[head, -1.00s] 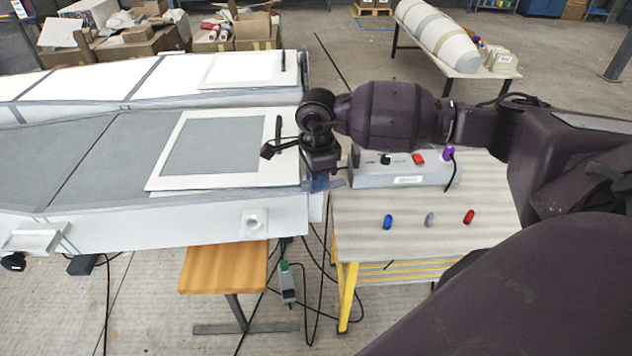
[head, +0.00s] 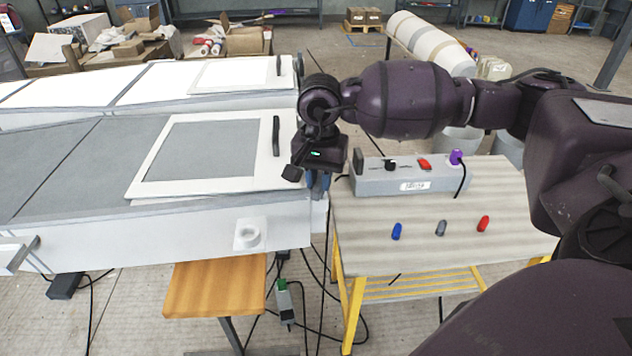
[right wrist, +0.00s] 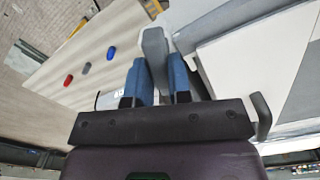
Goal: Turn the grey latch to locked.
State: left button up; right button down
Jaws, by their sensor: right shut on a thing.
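The grey latch (right wrist: 155,50) shows in the right wrist view as a flat grey bar between my two blue fingertips. My right gripper (right wrist: 160,80) is shut on it. In the head view my right gripper (head: 319,185) points down at the right end of the near mould (head: 180,225), beside the table. The latch is mostly hidden there behind the gripper and fingers, so its exact angle cannot be told. My left gripper is not in view.
A grey box (head: 385,183) with a black switch, a red one and a purple plug stands on the table (head: 440,265), right of my gripper. Blue (head: 396,231), grey (head: 441,228) and red (head: 483,223) pieces lie in front. A wooden stool (head: 215,285) stands below the mould.

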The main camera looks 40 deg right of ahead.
jog(key=shift+f+n+b, duration=0.1)
jog(key=shift+n+b, duration=0.5)
jog(key=shift+n, duration=0.6)
jog(key=shift+w+n+b, duration=0.1)
jog(key=shift+n+b, duration=0.25)
jog(key=shift+n, duration=0.35)
jog(key=shift+a+r, duration=0.1)
jog(key=shift+r, duration=0.1)
jog(key=c, duration=1)
grip_release()
jog(key=shift+c, duration=0.2)
